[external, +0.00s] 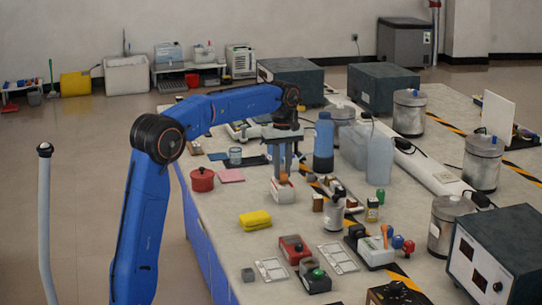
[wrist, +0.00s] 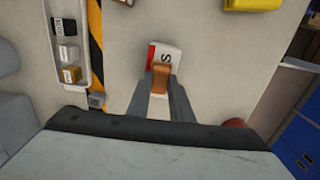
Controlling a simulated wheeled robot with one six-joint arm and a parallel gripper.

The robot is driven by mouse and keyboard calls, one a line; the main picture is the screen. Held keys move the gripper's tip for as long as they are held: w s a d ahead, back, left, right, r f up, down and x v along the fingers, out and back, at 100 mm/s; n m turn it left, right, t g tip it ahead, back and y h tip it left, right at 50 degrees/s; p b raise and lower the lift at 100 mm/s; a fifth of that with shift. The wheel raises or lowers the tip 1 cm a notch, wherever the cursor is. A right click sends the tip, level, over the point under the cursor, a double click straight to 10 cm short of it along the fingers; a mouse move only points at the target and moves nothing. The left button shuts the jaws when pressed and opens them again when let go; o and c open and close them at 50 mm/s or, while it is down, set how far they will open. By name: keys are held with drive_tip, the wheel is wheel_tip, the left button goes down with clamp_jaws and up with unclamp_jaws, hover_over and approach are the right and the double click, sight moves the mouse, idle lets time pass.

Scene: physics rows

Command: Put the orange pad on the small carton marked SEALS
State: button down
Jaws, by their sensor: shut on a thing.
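My gripper (external: 282,174) points down over the table, shut on the orange pad (wrist: 161,77). The pad sits between both fingertips in the wrist view. A small white carton (external: 284,193) with a red end is directly below the gripper. In the wrist view the carton (wrist: 167,54) shows a red band and a dark letter S; the pad and fingers hide the rest of its marking. The pad overlaps the carton's near part in that view. I cannot tell whether the pad touches the carton's top or is slightly above it.
A yellow pack (external: 255,221) lies in front of the carton, and a red pot (external: 202,181) and pink sheet (external: 231,175) lie left. A blue bottle (external: 323,145) stands behind right. A tray of small boxes (wrist: 67,45) lies beside the black-and-yellow tape (wrist: 95,40).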

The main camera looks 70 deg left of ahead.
sight(282, 172)
drive_tip(key=c, duration=1.6)
unclamp_jaws()
wheel_tip(282, 172, up, 12)
drive_tip(key=shift+r, duration=0.1)
